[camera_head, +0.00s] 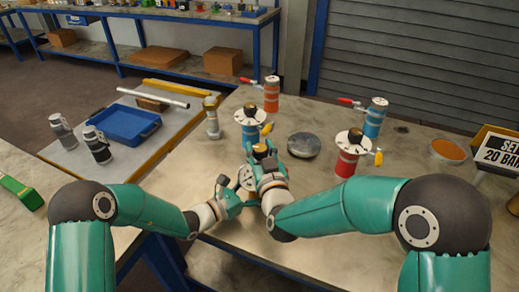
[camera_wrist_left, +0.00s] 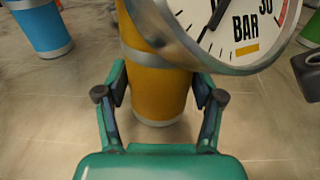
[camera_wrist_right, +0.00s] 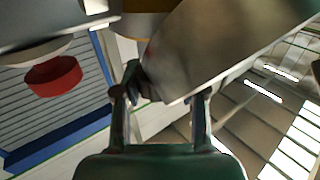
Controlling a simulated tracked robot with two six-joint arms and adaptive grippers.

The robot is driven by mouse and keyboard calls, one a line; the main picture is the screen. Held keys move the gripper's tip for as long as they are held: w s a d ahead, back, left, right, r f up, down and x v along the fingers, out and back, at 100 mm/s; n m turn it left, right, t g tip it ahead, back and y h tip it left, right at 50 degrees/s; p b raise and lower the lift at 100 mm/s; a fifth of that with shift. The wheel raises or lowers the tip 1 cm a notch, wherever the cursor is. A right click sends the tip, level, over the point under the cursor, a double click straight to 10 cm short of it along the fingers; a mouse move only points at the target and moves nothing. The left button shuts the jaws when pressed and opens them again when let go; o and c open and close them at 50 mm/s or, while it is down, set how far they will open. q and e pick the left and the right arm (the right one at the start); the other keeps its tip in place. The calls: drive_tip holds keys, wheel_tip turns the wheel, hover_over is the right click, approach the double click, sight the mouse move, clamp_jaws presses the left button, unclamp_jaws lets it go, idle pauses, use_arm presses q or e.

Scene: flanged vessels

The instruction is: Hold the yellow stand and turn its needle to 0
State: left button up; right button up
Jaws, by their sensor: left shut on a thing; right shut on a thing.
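The yellow stand (camera_wrist_left: 158,95) is upright in the left wrist view, with a round white gauge dial (camera_wrist_left: 235,28) tilted at its top. A black needle (camera_wrist_left: 216,14) shows at the dial's upper left; its scale is cut off, so I cannot read it. My left gripper (camera_wrist_left: 158,92) has its fingers on both sides of the stand's body, shut on it.
Blue (camera_head: 248,140), red (camera_head: 346,165), orange (camera_head: 271,98) and another blue stand (camera_head: 374,125) stand behind and right. A blue tray (camera_head: 123,126) is at left. A sign (camera_head: 497,150) stands at the right edge.

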drive_tip(key=o, duration=1.2)
drive_tip(key=shift+s, duration=0.1)
drive_tip(key=v, duration=1.1)
drive_tip(key=shift+s+d+f, duration=0.1)
drive_tip(key=shift+s+d, duration=0.05)
drive_tip(key=shift+s, duration=0.2)
